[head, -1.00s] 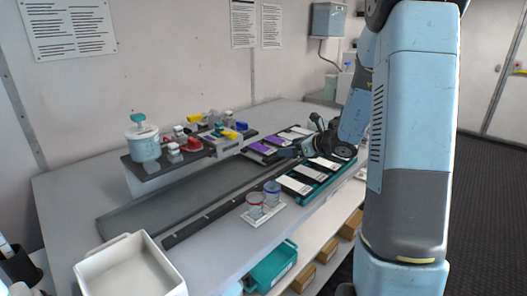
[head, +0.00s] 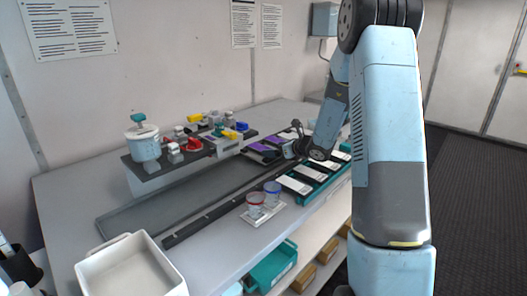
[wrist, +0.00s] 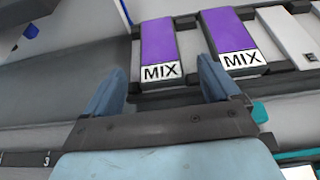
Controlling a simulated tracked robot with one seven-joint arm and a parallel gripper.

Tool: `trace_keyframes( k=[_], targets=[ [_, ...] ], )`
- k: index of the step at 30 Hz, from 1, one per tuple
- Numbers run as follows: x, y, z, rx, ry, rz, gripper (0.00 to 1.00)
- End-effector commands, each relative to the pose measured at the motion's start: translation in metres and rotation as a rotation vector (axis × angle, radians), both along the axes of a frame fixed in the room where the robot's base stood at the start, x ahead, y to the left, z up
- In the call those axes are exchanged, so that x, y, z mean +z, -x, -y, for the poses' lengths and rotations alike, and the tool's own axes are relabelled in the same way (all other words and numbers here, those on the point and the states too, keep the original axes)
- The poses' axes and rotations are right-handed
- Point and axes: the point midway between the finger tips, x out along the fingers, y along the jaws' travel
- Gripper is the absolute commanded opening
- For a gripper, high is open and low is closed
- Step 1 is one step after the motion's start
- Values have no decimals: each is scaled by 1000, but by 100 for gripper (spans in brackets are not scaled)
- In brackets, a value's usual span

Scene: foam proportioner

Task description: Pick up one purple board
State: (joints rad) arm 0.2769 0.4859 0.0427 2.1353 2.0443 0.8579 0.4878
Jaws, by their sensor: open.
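Two purple boards, each with a white end label reading MIX, lie side by side in a dark rack. In the wrist view the left purple board (wrist: 158,42) shows between my blue fingers, and the right purple board (wrist: 222,28) lies beyond the right finger, which overlaps its near side. My gripper (wrist: 160,66) is open and empty. In the head view the purple boards (head: 261,147) lie just left of my gripper (head: 290,151), which is partly hidden by my wrist. How high the fingers are above the boards I cannot tell.
White boards (head: 295,185) lie in a teal tray in front. Red and blue cups (head: 255,204) stand near the front edge. A raised shelf with valves and a white jar (head: 143,142) stands left. A white bin (head: 130,268) is at front left.

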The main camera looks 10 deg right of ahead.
Motion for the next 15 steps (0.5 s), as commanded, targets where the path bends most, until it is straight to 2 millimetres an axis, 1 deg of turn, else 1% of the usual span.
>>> trace_keyframes(
  k=[9, 15],
  targets=[
    [-16, -32, -21, 1, -1, -1, 89],
    [-17, -35, -23, 0, -1, -1, 89]
  ],
)
